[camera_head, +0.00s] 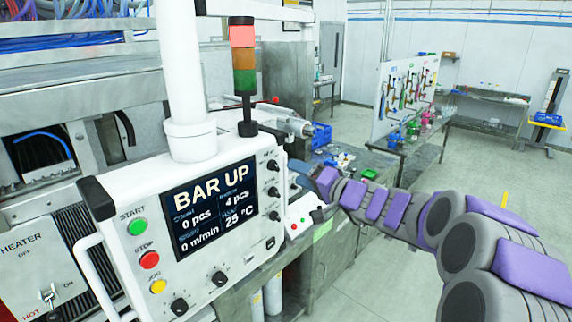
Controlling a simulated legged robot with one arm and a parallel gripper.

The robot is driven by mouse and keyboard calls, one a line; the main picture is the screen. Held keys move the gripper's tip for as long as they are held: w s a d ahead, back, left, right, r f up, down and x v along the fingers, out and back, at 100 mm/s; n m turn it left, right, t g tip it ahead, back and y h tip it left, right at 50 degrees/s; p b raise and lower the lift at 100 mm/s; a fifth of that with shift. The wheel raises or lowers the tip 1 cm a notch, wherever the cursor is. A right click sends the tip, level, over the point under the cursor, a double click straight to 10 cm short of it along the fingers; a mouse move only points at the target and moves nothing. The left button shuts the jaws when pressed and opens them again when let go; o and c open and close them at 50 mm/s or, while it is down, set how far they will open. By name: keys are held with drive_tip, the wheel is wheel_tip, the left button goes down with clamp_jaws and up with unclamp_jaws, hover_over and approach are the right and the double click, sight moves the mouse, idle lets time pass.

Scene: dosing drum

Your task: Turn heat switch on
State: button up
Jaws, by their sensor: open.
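The heater switch (47,298) is a small metal toggle on a white panel (25,262) at the lower left. The panel reads HEATER, with OFF above the toggle and ON beside it. The lever is too small to tell which way it points. My arm, grey with purple pads, reaches from the lower right toward the middle. Its far end passes behind the right side of the control box, so my gripper is hidden there. The arm's visible end is well to the right of the switch, with the control box between them.
The white control box (140,268) with a BAR UP screen (212,208), buttons and knobs stands between. Its side handle (98,280) sticks out close to the heater panel. A white post (185,70) and signal lamp (243,60) rise above. Open floor lies at the right.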

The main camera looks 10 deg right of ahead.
sight(277, 168)
drive_tip(key=x, duration=0.4)
drive_tip(key=s+a+p+x, duration=0.1)
drive_tip(key=x, duration=0.1)
drive_tip(key=shift+w+a, duration=0.25)
drive_tip(key=shift+a, duration=0.05)
drive_tip(key=shift+d, duration=0.65)
drive_tip(key=shift+c, duration=0.2)
drive_tip(key=shift+d, duration=0.1)
drive_tip(key=shift+c, duration=0.6)
drive_tip(key=shift+s+a, duration=0.1)
drive_tip(key=shift+a, duration=0.3)
drive_tip(key=c, duration=0.6)
drive_tip(key=shift+c, duration=1.4)
drive_tip(key=shift+f, duration=0.1)
